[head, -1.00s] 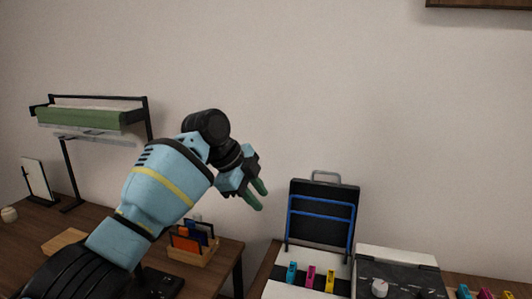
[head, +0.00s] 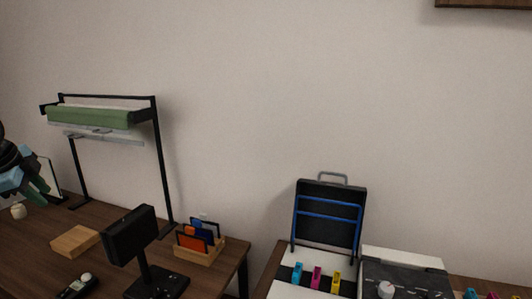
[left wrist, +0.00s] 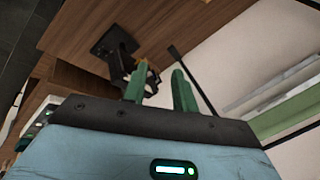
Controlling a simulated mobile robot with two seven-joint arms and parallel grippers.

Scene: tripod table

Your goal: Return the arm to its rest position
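My left gripper (head: 46,193) is at the far left edge of the head view, with part of its light-blue and black arm cut off by the frame. It is in the air near the left end of the wooden table (head: 35,248). In the left wrist view its two green fingers (left wrist: 159,80) stand apart with nothing held between them. My right gripper is in neither view.
A black rack with a green roll (head: 90,118) stands close to the right of my gripper. A small white jar (head: 18,211), a wooden block (head: 75,241), a black stand-mounted device (head: 130,234) and a card holder (head: 203,254) are on the table.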

